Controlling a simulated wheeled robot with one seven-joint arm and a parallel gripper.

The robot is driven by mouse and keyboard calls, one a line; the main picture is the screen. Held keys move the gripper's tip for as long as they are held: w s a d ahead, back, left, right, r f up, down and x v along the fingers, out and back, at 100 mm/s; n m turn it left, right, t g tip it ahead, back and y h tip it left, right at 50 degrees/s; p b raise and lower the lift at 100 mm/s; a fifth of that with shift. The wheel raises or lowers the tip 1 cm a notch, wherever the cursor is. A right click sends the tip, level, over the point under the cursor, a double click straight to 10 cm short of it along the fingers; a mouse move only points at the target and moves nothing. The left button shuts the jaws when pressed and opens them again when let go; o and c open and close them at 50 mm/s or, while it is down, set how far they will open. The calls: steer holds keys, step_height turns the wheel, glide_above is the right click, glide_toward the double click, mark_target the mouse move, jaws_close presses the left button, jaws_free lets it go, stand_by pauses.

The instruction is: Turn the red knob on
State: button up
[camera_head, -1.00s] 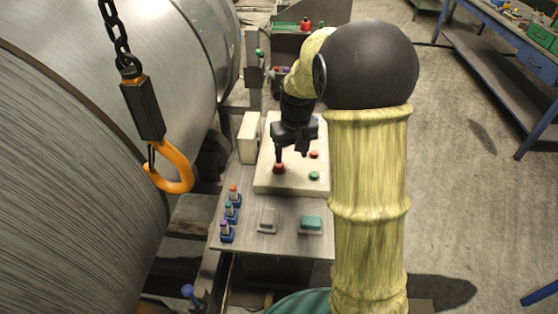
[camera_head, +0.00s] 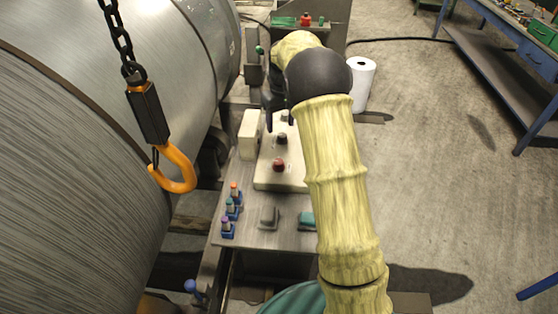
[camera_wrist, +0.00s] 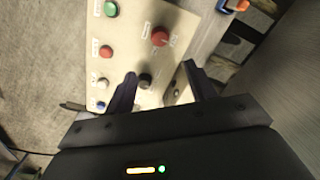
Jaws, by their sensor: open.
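The red knob (camera_head: 279,165) sits on the cream panel (camera_head: 264,181) and is in plain sight in the head view. It also shows in the wrist view (camera_wrist: 160,36), near a small label, beyond the fingertips. My gripper (camera_wrist: 160,72) is open and empty. Its fingers stand on either side of a black knob (camera_wrist: 145,81) in the wrist view; I cannot tell whether they touch it. In the head view my gripper is partly hidden by my arm, above the panel's far part, beyond the red knob. Which way the red knob is turned is too small to tell.
A red button (camera_wrist: 106,51) and a green button (camera_wrist: 111,9) line one panel side. Several coloured switches (camera_head: 233,190) stand at the table's near left. An orange hook (camera_head: 177,170) hangs at left beside a large metal roll (camera_head: 70,170).

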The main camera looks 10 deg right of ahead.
mark_target(279, 161)
steer(key=f+p, duration=0.1)
steer(key=f, duration=0.4)
steer(key=f+p, duration=0.1)
steer(key=f, duration=0.5)
steer(key=f+p, duration=0.1)
steer(key=f, duration=0.5)
steer(key=shift+a, duration=0.35)
steer(key=shift+s, duration=0.1)
steer(key=shift+c, duration=0.2)
steer(key=c, duration=0.4)
steer(key=shift+d, duration=0.1)
steer(key=c, duration=0.5)
